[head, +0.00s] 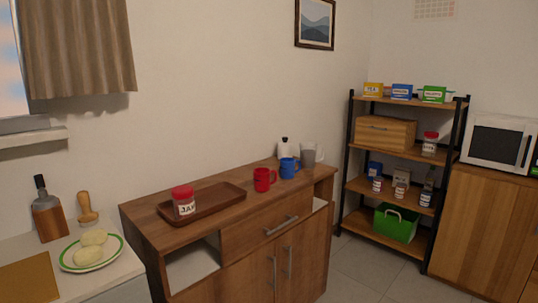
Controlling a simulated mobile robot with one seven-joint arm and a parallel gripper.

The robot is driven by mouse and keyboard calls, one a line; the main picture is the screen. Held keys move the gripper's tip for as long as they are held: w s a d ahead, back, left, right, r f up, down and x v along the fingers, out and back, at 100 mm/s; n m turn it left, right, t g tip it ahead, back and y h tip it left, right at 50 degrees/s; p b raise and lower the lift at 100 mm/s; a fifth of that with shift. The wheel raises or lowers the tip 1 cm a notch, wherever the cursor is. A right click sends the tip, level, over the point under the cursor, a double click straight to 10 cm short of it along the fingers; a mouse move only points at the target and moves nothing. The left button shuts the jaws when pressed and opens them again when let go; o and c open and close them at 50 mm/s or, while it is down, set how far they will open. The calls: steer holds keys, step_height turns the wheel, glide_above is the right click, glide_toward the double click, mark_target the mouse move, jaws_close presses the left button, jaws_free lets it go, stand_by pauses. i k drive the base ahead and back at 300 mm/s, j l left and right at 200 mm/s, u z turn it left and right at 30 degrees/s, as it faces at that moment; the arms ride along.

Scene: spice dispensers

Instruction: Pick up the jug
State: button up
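A grey jug-like vessel (308,155) stands upright at the right back end of the wooden cabinet (225,207). It looks like the jug, though it is small in the head view. A blue mug (288,168) stands just to its left and in front, close to it. A white kettle-like container with a dark top (284,148) stands behind the blue mug. My gripper is not in view.
A red mug (262,180) and a brown tray (226,195) with a red-lidded jar (184,201) share the cabinet top. A shelf rack (350,140) stands to the right, beside a microwave (495,141). A counter with a plate (91,267) is at left. Floor (350,270) shows between cabinet and rack.

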mark_target(308, 150)
steer(key=i+l+u, duration=0.3)
steer(key=l, duration=0.25)
steer(key=i+l+u, duration=0.2)
steer(key=i+l, duration=0.15)
steer(key=l, duration=0.25)
steer(key=i+l+u, duration=0.1)
steer(key=l, duration=0.25)
steer(key=i+l+u, duration=0.1)
steer(key=l, duration=0.3)
steer(key=i+l, duration=0.15)
steer(key=l, duration=0.2)
steer(key=i+l, duration=0.15)
steer(key=l, duration=0.2)
steer(key=i+l, duration=0.15)
steer(key=l, duration=0.2)
steer(key=i+l, duration=0.1)
steer(key=l, duration=0.25)
steer(key=i+l, duration=0.15)
steer(key=l, duration=0.15)
steer(key=i+l, duration=0.15)
steer(key=l, duration=0.2)
steer(key=i+l, duration=0.15)
steer(key=l, duration=0.2)
